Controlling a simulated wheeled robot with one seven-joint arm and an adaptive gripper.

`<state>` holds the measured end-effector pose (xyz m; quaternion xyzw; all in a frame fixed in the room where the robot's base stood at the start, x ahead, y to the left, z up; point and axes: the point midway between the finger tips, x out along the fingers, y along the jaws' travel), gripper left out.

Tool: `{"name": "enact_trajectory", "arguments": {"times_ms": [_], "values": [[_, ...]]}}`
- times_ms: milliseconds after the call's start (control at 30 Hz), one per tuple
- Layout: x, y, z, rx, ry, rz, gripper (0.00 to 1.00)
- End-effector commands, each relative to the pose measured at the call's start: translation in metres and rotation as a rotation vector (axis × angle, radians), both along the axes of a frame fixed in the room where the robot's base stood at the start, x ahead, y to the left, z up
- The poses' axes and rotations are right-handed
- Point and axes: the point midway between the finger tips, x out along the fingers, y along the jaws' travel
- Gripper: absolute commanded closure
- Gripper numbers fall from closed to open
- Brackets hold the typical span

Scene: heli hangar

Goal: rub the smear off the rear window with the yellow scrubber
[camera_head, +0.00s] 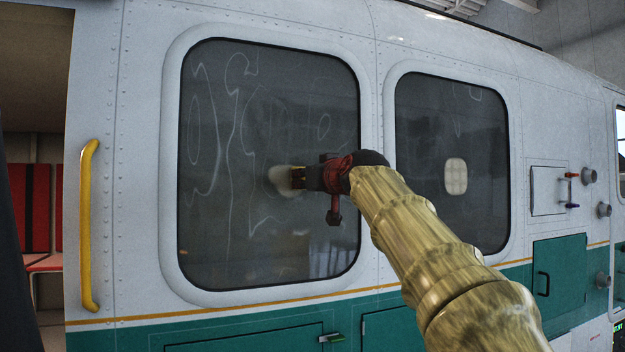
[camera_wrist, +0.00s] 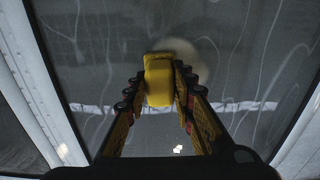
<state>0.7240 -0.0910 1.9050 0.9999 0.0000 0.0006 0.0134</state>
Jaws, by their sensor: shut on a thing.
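My gripper (camera_head: 302,178) is in front of the left one of two dark windows (camera_head: 225,240), near its right side. In the wrist view its fingers (camera_wrist: 160,84) are shut on the yellow scrubber (camera_wrist: 158,76), whose far end points at the glass. A pale, roundish smear (camera_head: 279,177) lies on this window at the fingertips; it also shows just beyond and right of the scrubber in the wrist view (camera_wrist: 187,50). I cannot tell whether the scrubber touches the glass. My gripper hides part of the window.
The right window (camera_head: 480,215) carries a pale rounded-square patch (camera_head: 456,176). A yellow grab handle (camera_head: 88,225) stands out beside the open doorway with red seats (camera_head: 35,215) at left. Small knobs (camera_head: 588,176) and a panel jut out at right. Thin curly streaks cross the left window.

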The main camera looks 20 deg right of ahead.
Motion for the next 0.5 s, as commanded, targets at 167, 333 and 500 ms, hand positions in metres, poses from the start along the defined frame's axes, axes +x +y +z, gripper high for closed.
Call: {"name": "enact_trajectory", "arguments": {"times_ms": [167,333,500], "values": [[-0.001,0.014,0.0,-0.001,0.002,0.002,0.95],[-0.001,0.018,0.0,0.0,0.001,0.001,0.95],[0.0,0.028,0.001,-0.001,0.002,0.002,0.95]]}}
